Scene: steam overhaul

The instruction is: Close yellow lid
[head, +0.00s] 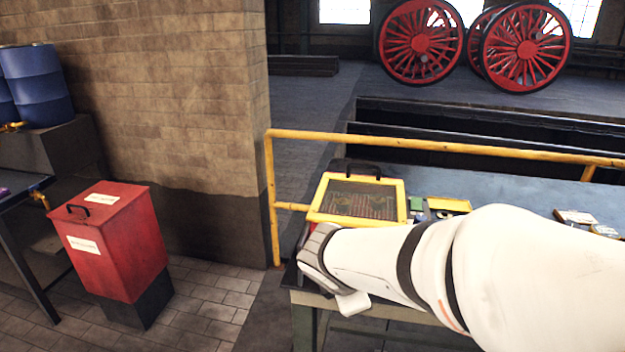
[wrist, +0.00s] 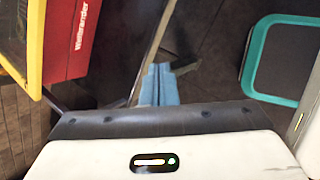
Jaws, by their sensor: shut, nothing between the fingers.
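A yellow-framed lid (head: 402,200) with a see-through panel shows on the bench at the middle of the head view. A black handle (head: 362,170) shows at its far edge. In the wrist view its yellow frame (wrist: 35,50) is at the left, beside a red case wall (wrist: 70,40) with white lettering. I cannot tell how far the lid stands open. My gripper (wrist: 158,85) shows pale blue fingers, together and empty, apart from the case and to its right in the wrist view. In the head view my arm hides the gripper and the near part of the case.
A blue-grey bench top (head: 480,190) carries a small yellow tray (head: 449,204) right of the lid and small items (head: 575,216) farther right. A yellow railing (head: 440,146) runs behind. Floor between bin and bench is clear.

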